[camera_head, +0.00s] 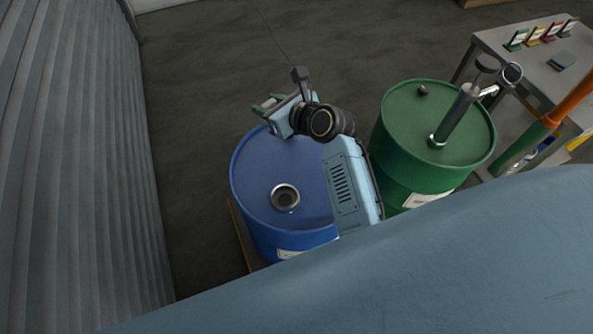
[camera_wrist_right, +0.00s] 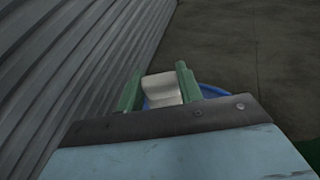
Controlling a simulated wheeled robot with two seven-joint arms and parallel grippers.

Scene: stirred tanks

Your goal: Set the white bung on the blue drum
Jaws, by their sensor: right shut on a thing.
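The blue drum (camera_head: 258,172) stands upright at the middle left of the head view, with an open round bung hole (camera_head: 285,197) in its top. My right gripper (camera_head: 265,105) is above the far left part of the drum, away from the hole. In the right wrist view its green fingers (camera_wrist_right: 158,90) are shut on the white bung (camera_wrist_right: 161,88). A strip of the drum's blue rim (camera_wrist_right: 212,91) shows beyond the fingers. The bung is hard to make out in the head view. My left gripper is not in view.
A green drum (camera_head: 408,125) with a pump (camera_head: 455,115) on top stands to the right. A grey table (camera_head: 535,75) with coloured cards is at the far right. A corrugated wall (camera_head: 75,150) runs along the left. The floor behind the drums is clear.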

